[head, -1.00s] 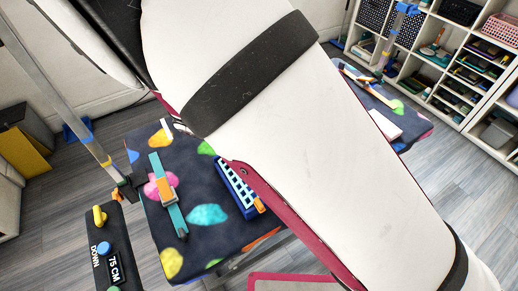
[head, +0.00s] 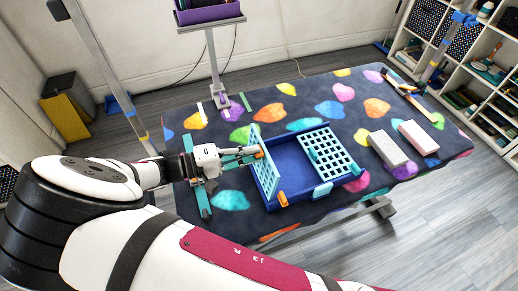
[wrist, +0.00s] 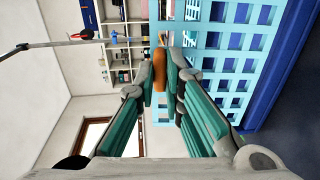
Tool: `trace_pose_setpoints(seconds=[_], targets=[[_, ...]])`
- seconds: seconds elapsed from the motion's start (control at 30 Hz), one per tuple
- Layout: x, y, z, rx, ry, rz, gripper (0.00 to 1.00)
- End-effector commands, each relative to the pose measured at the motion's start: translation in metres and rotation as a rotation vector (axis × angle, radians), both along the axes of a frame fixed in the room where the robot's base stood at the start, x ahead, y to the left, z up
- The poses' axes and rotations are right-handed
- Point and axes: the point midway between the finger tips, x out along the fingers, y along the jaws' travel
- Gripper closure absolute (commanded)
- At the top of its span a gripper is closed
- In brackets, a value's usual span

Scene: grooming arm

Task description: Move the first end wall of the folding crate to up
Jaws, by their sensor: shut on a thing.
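The folding crate has a dark blue base (head: 290,160) and stands on the patterned table. Its left end wall (head: 264,178), a light blue lattice, stands raised, close to upright; its exact angle is hard to tell. An orange tab (wrist: 160,70) sits at this wall's upper edge. My gripper (head: 254,152) reaches in from the left and is shut on that tab. In the wrist view my teal-padded fingers (wrist: 161,76) pinch it, with the lattice behind. The right lattice wall (head: 332,150) lies low over the crate's right part.
A teal strap (head: 202,200) lies on the table (head: 240,115) left of the crate, under my arm. A grey block (head: 388,149) and a pinkish-white block (head: 418,137) lie to the right. Posts stand at the table's back edge. Shelves (head: 490,75) stand at the far right.

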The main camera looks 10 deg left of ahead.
Motion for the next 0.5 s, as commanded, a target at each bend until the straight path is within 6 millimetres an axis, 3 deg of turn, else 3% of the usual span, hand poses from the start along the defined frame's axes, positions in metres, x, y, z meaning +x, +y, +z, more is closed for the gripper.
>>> trace_pose_setpoints(seconds=[0.5], targets=[[-0.011,0.014,-0.008,-0.004,0.001,0.000,1.00]])
